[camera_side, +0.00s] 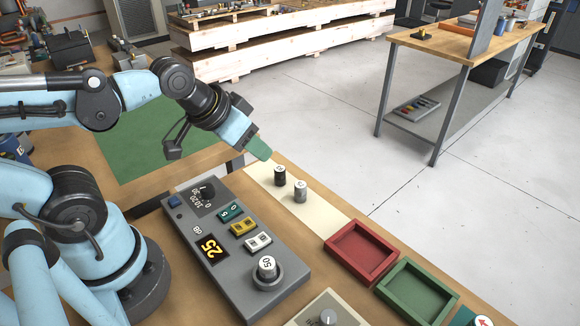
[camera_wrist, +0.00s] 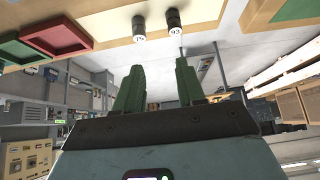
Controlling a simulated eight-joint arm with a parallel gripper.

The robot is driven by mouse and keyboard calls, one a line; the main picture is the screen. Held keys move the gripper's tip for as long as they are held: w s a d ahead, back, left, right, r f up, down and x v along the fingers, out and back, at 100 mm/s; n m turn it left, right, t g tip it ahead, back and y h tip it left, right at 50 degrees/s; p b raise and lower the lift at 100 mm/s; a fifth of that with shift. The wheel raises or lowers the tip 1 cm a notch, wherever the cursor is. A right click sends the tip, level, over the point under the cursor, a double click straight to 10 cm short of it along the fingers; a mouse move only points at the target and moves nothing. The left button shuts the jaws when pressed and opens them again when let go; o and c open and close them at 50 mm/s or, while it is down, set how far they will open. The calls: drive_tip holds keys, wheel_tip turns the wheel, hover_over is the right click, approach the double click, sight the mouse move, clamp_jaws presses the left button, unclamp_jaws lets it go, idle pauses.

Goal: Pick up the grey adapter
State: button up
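The grey adapter (camera_side: 300,192) is a small upright cylinder on the cream strip (camera_side: 325,212) of the bench. A black adapter (camera_side: 279,177) stands just behind and left of it, a small gap apart. In the wrist view the grey adapter (camera_wrist: 138,27) is the left one of the pair and the black adapter (camera_wrist: 173,19) the right one. My gripper (camera_side: 259,150) hangs in the air up and left of both adapters in the side view. In the wrist view its two green fingers (camera_wrist: 158,87) are spread, with nothing between them.
A grey control box (camera_side: 230,240) with buttons, a lit display and a cylinder marked 50 (camera_side: 266,268) stands left of the adapters. A red tray (camera_side: 335,255) and a green tray (camera_side: 390,285) lie to the front right. The floor beyond the bench edge is open.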

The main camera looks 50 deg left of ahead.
drive_tip(key=o, duration=0.3)
drive_tip(key=m+g+y, duration=0.2)
drive_tip(key=m+y, duration=1)
drive_tip(key=m, duration=1)
approach(303, 188)
drive_tip(key=shift+w+r, duration=0.25)
drive_tip(key=shift+s+d+f, duration=0.3)
drive_tip(key=shift+s+d, duration=0.05)
drive_tip(key=shift+d, duration=0.05)
drive_tip(key=shift+r+x, duration=0.2)
drive_tip(key=shift+x, duration=5.8)
